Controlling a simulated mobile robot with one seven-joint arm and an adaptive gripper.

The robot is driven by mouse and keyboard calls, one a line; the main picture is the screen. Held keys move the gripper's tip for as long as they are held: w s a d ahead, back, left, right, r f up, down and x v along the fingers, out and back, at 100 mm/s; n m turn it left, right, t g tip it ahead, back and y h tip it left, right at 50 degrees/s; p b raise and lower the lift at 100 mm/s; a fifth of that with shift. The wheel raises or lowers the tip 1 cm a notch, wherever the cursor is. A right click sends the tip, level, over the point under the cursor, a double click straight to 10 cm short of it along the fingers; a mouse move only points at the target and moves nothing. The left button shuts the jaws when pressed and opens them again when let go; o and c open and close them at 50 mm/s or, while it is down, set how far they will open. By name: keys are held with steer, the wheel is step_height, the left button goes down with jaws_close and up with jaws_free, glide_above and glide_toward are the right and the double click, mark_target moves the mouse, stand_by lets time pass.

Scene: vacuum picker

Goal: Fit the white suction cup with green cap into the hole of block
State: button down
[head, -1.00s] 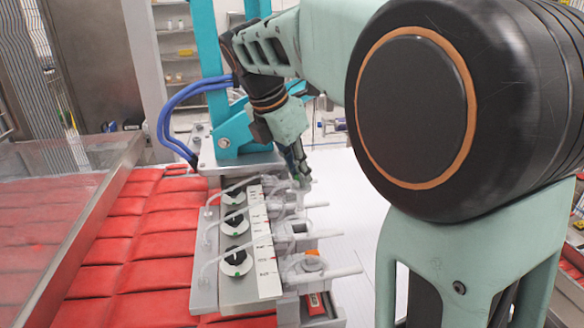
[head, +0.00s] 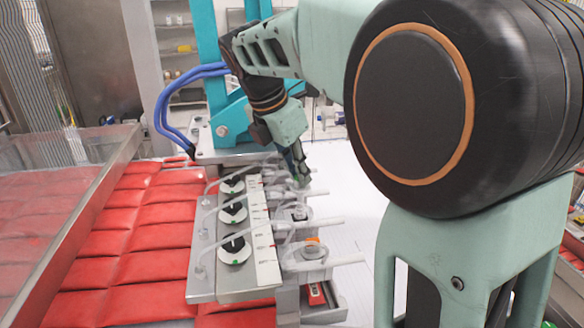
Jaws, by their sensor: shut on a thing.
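My gripper (head: 300,177) points down at the far end of the grey block (head: 215,289). It is shut on the white suction cup with green cap (head: 303,182), of which only a small greenish and pale bit shows between the fingertips. The cup is at the block's right side, by its far end. The fingers and the clear fittings hide the hole there, and I cannot tell whether the cup is in it or above it. An orange-capped cup (head: 312,246) sits in the near position on the same side.
Black dials (head: 233,248) and a white scale strip (head: 264,255) line the block's top. A teal post (head: 214,60) with blue hoses (head: 165,110) rises behind. Red packs (head: 110,255) cover the left. The white surface (head: 355,215) to the right is clear.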

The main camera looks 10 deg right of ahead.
mark_target(296, 197)
steer(key=shift+f+b, duration=0.55)
steer(key=shift+f, duration=0.65)
steer(key=shift+f+b, duration=0.85)
steer(key=shift+f, duration=0.75)
steer(key=shift+f+b, duration=0.7)
steer(key=shift+f, duration=0.4)
steer(key=c, duration=1.9)
jaws_free()
